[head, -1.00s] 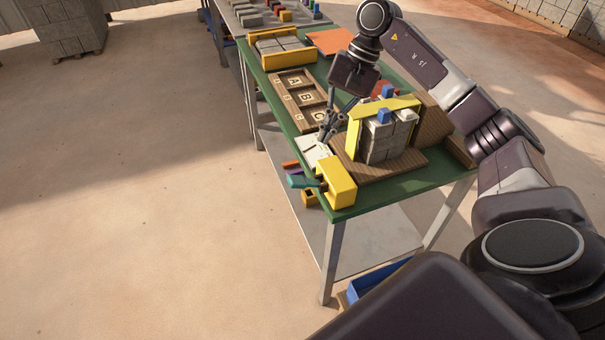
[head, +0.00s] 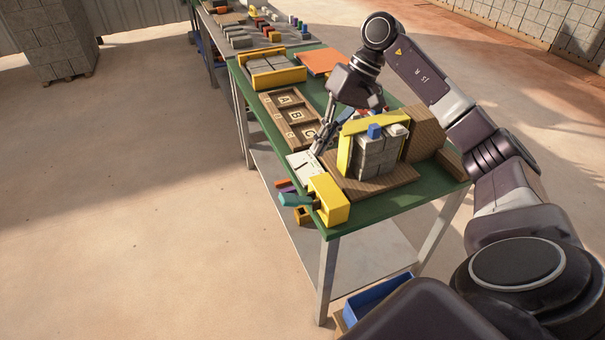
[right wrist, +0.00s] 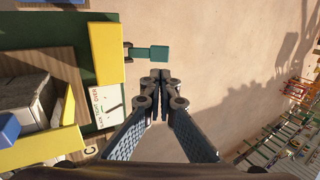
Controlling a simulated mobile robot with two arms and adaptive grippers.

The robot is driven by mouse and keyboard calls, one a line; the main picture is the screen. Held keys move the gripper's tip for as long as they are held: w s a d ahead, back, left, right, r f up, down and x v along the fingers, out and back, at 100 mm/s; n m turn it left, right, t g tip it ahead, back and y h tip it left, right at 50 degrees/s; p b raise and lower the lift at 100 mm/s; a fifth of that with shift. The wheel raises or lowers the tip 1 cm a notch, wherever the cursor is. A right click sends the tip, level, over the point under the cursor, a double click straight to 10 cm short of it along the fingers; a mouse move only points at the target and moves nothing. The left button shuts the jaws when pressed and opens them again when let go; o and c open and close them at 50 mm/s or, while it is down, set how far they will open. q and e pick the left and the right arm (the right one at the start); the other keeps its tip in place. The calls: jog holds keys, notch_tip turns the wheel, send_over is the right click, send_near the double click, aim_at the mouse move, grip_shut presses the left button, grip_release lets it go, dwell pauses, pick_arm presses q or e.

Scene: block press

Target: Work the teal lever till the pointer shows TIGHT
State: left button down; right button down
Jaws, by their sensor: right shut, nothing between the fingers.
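The teal lever (head: 295,200) sticks out to the left of a yellow housing (head: 328,202) at the table's near left corner. In the right wrist view the lever (right wrist: 151,53) lies beyond and slightly left of my fingertips, apart from them. My right gripper (head: 317,151) is shut and empty, above the white dial card (head: 302,166) in the head view. The card also shows in the right wrist view (right wrist: 106,106) with small print and a red mark; I cannot read which word the pointer shows. My left gripper is out of view.
Grey blocks (head: 376,158) stand in a yellow frame on a wooden board, close right of the gripper. A lettered wooden tray (head: 291,115) lies behind. A blue bin (head: 375,300) sits below.

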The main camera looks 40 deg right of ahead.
aim_at(290, 198)
jog(key=p+x, duration=0.4)
jog(key=x, duration=0.9)
jog(key=shift+s+r, duration=0.1)
jog(key=shift+a+f, duration=0.15)
jog(key=shift+f, duration=0.25)
